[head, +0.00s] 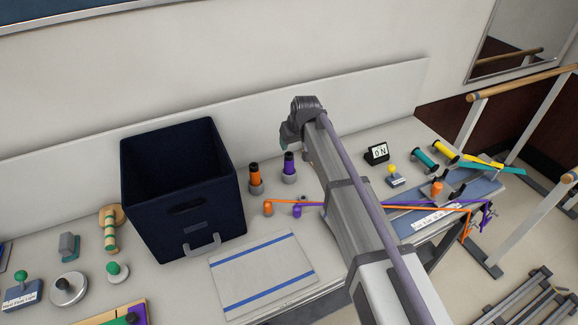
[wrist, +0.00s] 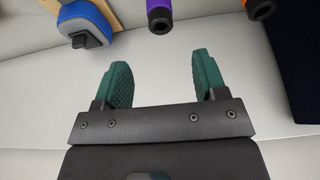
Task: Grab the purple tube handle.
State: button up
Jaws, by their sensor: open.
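The purple tube handle (head: 289,163) stands upright in a grey round base on the table, with a dark top end. In the wrist view, its purple and black end (wrist: 159,14) shows at the top edge, cut off by the frame. My gripper (wrist: 161,65) has two green textured fingers spread apart with nothing between them. The purple handle is beyond the fingertips and roughly centred between them, not touching. In the head view, my gripper (head: 284,142) is partly hidden by my wrist and sits above and near the handle.
A similar orange tube handle (head: 255,178) stands just left of the purple one, and a dark fabric bin (head: 185,215) is further left. Orange and purple knobs with bands are in front. A blue-grey object (wrist: 82,24) is at the wrist view's upper left.

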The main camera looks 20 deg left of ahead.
aim_at(289, 157)
jog(key=b+x, duration=1)
jog(key=x, duration=0.1)
jog(key=shift+s+d+f, duration=0.2)
jog(key=shift+s, duration=0.15)
jog(key=shift+r, duration=0.3)
jog(key=c, duration=1)
notch_tip(289, 157, up, 10)
jog(key=p, duration=1)
